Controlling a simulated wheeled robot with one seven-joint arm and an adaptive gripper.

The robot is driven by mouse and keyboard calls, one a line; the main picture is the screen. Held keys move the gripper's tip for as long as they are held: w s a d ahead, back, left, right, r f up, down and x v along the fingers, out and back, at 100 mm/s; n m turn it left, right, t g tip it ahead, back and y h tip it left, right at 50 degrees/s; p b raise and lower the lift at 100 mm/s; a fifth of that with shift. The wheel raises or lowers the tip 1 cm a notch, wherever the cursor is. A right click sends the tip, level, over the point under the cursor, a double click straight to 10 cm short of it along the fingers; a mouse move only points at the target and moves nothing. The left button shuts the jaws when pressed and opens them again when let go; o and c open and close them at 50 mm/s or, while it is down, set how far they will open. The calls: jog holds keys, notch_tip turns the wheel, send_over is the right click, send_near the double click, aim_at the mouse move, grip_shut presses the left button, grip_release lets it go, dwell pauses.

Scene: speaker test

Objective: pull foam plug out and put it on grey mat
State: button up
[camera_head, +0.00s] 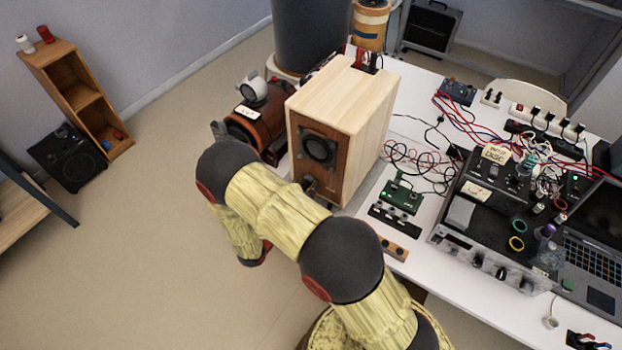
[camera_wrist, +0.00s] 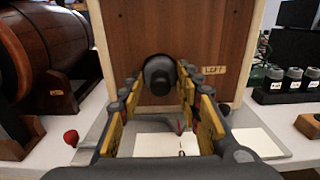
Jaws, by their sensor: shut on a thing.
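The wooden speaker (camera_head: 345,105) stands on the white table, its brown front panel (camera_wrist: 205,30) facing my gripper (camera_wrist: 161,84). The foam plug (camera_wrist: 158,72) is a dark grey, rounded piece at the lower front of the speaker. My gripper's yellow-sided fingers are shut on the plug, one on each side. I cannot tell how deep the plug sits in the port. A grey surface (camera_wrist: 148,125), probably the grey mat, lies below the gripper in front of the speaker, partly hidden by the fingers. In the head view my arm hides most of the gripper.
A brown barrel-shaped speaker (camera_wrist: 48,45) stands close on the left. A white sheet (camera_wrist: 245,142) lies below the gripper. A small red object (camera_wrist: 71,137) is at left. A green circuit board (camera_head: 401,196), a knobbed black box (camera_wrist: 290,85) and a wooden block (camera_wrist: 309,125) are on the right.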

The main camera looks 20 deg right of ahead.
jog(key=v, duration=0.7)
jog(key=shift+s+a, duration=0.2)
jog(key=shift+a, duration=0.05)
dwell(1.2)
jog(key=shift+w, duration=0.1)
